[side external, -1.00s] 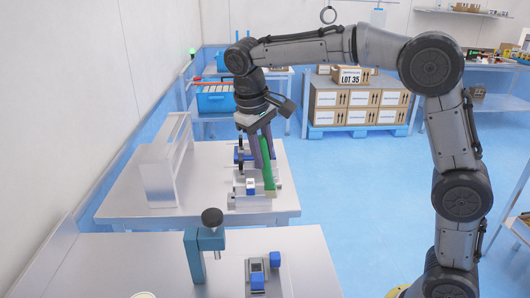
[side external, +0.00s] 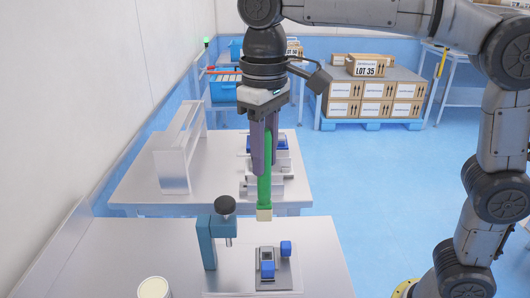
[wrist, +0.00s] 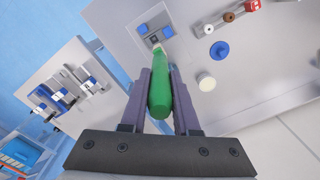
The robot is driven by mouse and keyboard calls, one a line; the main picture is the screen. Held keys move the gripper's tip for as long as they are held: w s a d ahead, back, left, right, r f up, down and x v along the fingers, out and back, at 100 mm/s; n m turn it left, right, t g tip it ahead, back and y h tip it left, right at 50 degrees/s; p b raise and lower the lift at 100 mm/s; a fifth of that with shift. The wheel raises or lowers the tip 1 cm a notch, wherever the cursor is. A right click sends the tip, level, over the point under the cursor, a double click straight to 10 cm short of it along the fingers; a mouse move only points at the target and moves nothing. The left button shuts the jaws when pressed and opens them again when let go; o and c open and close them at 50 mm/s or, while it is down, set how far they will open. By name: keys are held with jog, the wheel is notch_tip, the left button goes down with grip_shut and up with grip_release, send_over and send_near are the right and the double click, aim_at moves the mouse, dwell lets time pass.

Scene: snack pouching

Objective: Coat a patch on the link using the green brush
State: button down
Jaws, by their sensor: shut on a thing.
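My gripper (side external: 262,150) is shut on the green brush (side external: 264,185) and holds it upright, bristle end down, in the air above the near table. The brush's pale bristle tip (side external: 264,214) is above and slightly behind the small grey fixture with blue blocks (side external: 268,272); a gap shows between them. I cannot tell for sure which part is the link; a dark grey piece (side external: 266,256) sits between the blue blocks. In the wrist view the green handle (wrist: 160,95) lies between my fingers and the blue-block fixture (wrist: 153,38) is beyond it.
A teal clamp with a dark knob (side external: 208,240) stands left of the fixture. A round pale-topped container (side external: 154,288) is at the near table's front. A far table (side external: 135,188) holds a metal rack (side external: 174,165) and brush holders (side external: 282,165). Boxes (side external: 373,95) stand behind.

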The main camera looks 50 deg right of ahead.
aim_at(264, 203)
jog(key=shift+f, duration=6.55)
jog(key=shift+s+d, duration=0.1)
jog(key=shift+s+d, duration=0.35)
jog(key=shift+w+a+r, duration=0.1)
jog(key=shift+w+a, duration=0.35)
